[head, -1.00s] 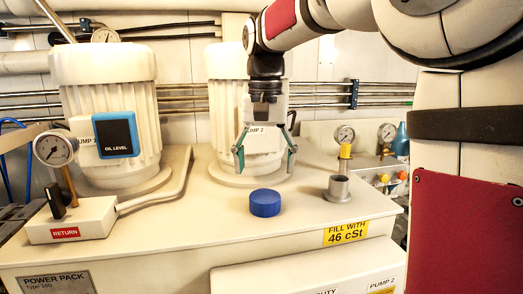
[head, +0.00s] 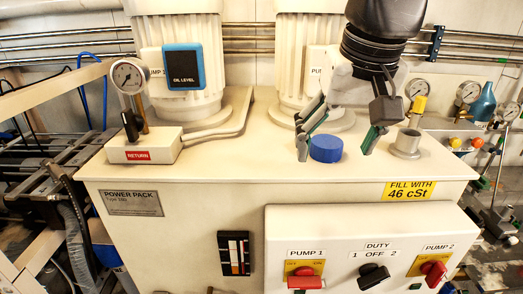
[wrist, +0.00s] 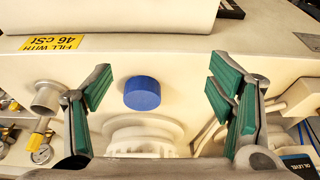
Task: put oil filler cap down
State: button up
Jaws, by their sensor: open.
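The blue oil filler cap (head: 326,149) lies flat on the cream top of the power pack (head: 240,165), left of the open filler neck (head: 406,146). My gripper (head: 338,146) is open, with its green-padded fingers apart and nothing held. In the head view the fingers appear on either side of the cap. In the wrist view the cap (wrist: 142,94) shows between the fingers of my gripper (wrist: 165,90), nearer the left one and clear of both pads. The filler neck (wrist: 47,97) is left of the left finger there.
The two white pump motors (head: 185,60) stand behind. A gauge (head: 127,75) and the RETURN block (head: 142,146) are at left. Right of the neck are more gauges (head: 467,93) and a blue bottle (head: 483,103). The front top between the RETURN block and the cap is clear.

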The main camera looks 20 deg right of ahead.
jog(key=s+a+f+n+t, duration=0.1)
jog(key=s+f+n+t, duration=0.1)
jog(key=s+f, duration=0.4)
jog(key=shift+s+a+f+n+y, duration=0.3)
jog(key=shift+a+f, duration=0.05)
jog(key=shift+f, duration=0.05)
jog(key=shift+w+f, duration=0.1)
jog(key=shift+w+f+b, duration=0.8)
jog(key=shift+w+b, duration=0.15)
